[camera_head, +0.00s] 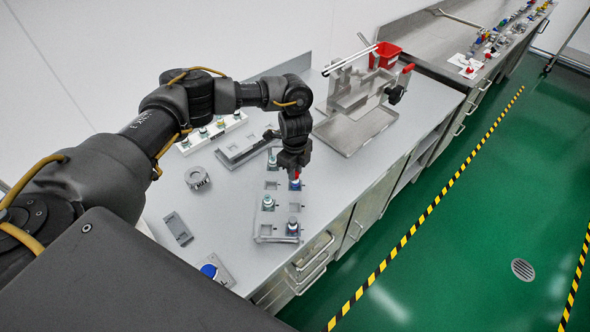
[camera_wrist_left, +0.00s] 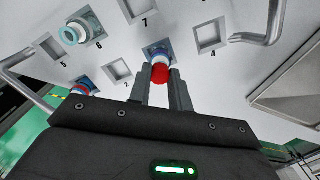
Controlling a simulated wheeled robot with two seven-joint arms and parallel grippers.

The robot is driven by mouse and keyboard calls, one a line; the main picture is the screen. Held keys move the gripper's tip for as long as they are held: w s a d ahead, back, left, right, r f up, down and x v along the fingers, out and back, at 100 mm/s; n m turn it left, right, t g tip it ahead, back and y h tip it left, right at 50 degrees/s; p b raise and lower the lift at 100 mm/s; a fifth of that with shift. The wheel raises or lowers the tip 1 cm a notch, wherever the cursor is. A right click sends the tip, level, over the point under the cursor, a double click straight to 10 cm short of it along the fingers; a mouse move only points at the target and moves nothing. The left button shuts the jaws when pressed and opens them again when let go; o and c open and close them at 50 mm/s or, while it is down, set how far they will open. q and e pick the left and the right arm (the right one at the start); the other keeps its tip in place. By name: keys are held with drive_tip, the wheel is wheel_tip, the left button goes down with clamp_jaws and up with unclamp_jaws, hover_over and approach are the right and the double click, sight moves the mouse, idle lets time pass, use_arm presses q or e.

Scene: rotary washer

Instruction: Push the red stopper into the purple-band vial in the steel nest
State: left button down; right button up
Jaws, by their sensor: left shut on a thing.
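My left gripper (camera_head: 295,168) points down over the steel nest (camera_head: 279,240) and is shut on the red stopper (camera_head: 297,179). In the left wrist view the red stopper (camera_wrist_left: 160,73) sits between the two fingertips (camera_wrist_left: 160,84). It is lined up with the white neck of a vial with a blue-purple band (camera_wrist_left: 156,52), which stands in a square socket. The stopper appears to meet the neck; how deep it sits cannot be told. My right gripper is not in view.
Behind are a white rack (camera_head: 210,133), a grey fixture (camera_head: 245,147) and a steel press (camera_head: 358,105). A blue button (camera_head: 209,271) is near the front.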

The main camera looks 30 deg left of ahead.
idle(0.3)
use_arm(q)
drive_tip(key=c, duration=1.2)
unclamp_jaws()
drive_tip(key=shift+r, duration=0.3)
wheel_tip(320, 180, up, 10)
drive_tip(key=b, duration=0.1)
drive_tip(key=shift+b, duration=0.35)
drive_tip(key=shift+a, duration=0.1)
